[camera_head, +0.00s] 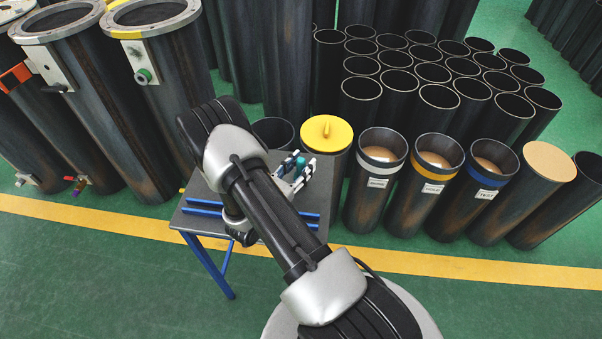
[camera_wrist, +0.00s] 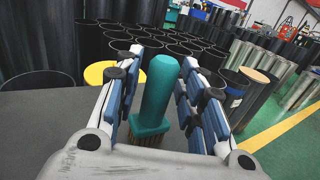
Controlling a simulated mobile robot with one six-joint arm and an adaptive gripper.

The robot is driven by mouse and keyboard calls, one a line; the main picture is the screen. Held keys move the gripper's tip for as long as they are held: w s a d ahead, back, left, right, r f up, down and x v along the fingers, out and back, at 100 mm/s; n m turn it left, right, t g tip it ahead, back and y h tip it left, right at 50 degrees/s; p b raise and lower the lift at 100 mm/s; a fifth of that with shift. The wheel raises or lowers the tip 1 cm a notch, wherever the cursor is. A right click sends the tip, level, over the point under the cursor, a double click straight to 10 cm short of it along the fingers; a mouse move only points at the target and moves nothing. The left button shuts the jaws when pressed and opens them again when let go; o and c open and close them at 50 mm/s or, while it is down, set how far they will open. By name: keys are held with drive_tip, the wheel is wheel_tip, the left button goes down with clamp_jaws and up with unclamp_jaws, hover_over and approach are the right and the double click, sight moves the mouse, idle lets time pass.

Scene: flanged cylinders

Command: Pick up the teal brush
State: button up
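The teal brush (camera_wrist: 157,95) stands upright in the wrist view, with its rounded handle up and tan bristles at the bottom. My gripper (camera_wrist: 160,72) has a blue-padded finger on either side of it. The fingers look open, with narrow gaps between the pads and the handle; firm contact does not show. In the head view my gripper (camera_head: 292,172) is over the far right part of a grey table (camera_head: 196,194) with a blue frame. A small teal patch shows between the fingers there, and the rest of the brush is hidden.
A cylinder with a yellow lid (camera_head: 328,133) stands just beyond the table. Cylinders with white, yellow and blue (camera_head: 479,175) bands stand to the right. Tall flanged cylinders (camera_head: 110,100) stand at left. Green floor (camera_head: 120,270) is clear in front.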

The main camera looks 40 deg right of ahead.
clamp_jaws()
idle(0.3)
wheel_tip(320, 180, up, 20)
drive_tip(key=p, duration=0.6)
